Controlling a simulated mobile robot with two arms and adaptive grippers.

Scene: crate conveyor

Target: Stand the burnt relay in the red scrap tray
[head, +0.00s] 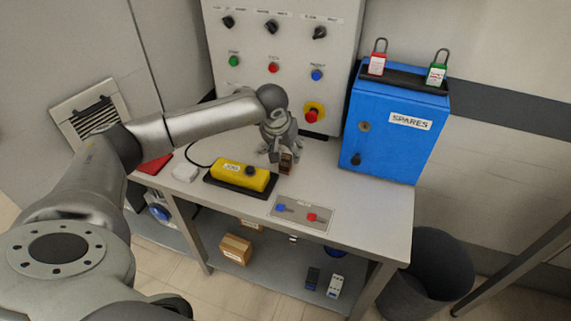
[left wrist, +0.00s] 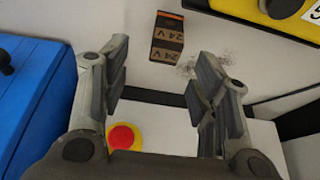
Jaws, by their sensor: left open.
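The relay (head: 287,163), a small dark block with an orange-brown part, sits on the workbench just right of the yellow control box. In the left wrist view, the relay (left wrist: 168,38) shows "24 V" labels, with dark soot-like marks on the surface beside it. My left gripper (head: 279,155) is over the bench close by the relay. In the left wrist view its fingers (left wrist: 162,72) are spread, with nothing between them, and the relay lies beyond the tips. The red scrap tray (head: 155,166) is at the bench's left end, partly hidden by my left arm. My right gripper is out of view.
The yellow control box (head: 238,175) lies between tray and relay, with a white block (head: 185,172) and cable left of it. The blue SPARES cabinet (head: 388,135) stands right, the button panel (head: 285,60) behind. A mat (head: 302,214) with blue and red items lies in front.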

